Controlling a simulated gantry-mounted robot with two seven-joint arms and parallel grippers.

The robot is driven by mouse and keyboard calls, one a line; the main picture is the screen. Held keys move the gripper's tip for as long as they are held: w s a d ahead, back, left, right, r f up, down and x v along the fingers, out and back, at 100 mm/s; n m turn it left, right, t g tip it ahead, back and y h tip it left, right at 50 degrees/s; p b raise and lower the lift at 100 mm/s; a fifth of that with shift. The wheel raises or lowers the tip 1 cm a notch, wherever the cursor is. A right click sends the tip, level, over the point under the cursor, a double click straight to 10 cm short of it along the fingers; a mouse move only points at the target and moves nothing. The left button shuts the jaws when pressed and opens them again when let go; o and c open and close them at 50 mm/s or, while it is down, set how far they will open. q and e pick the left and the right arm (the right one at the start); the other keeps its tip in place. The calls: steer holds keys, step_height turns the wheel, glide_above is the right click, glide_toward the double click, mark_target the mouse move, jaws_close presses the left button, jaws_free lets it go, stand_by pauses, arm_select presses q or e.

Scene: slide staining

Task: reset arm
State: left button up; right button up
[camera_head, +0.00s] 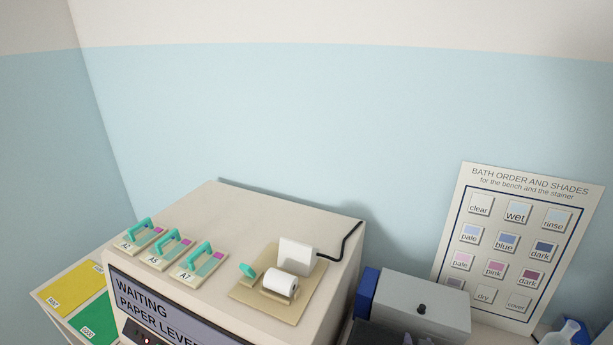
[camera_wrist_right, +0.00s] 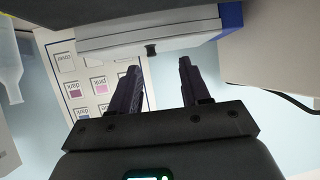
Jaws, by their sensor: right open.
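My right gripper (camera_wrist_right: 158,75) is open and empty in the right wrist view, its two dark fingers apart. A grey box with a black knob (camera_wrist_right: 151,49) is beyond the fingertips, and that view is upside down. In the head view only the dark tips of my right gripper (camera_head: 416,340) show at the bottom edge, in front of the grey box (camera_head: 425,300). My left gripper is not in view.
A beige machine (camera_head: 225,205) carries several slides with teal clips (camera_head: 172,244) and a paper roll (camera_head: 281,284) on a plate. A blue block (camera_head: 367,293) adjoins the grey box. A shade chart (camera_head: 515,245) leans on the wall. Yellow and green cards (camera_head: 95,316) lie left.

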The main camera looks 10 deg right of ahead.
steer(key=s+a+r+n+g+y+p, duration=0.1)
steer(key=s+a, duration=0.3)
steer(key=s, duration=0.6)
steer(key=s+a+r+n+g+y+p, duration=0.2)
steer(key=s+a+r+n+g+p, duration=0.1)
steer(key=s, duration=0.7)
steer(key=s+a+r+n+g+y+p, duration=0.2)
steer(key=s+a, duration=0.3)
steer(key=s, duration=0.6)
steer(key=shift+n+g, duration=0.4)
steer(key=shift+g, duration=0.2)
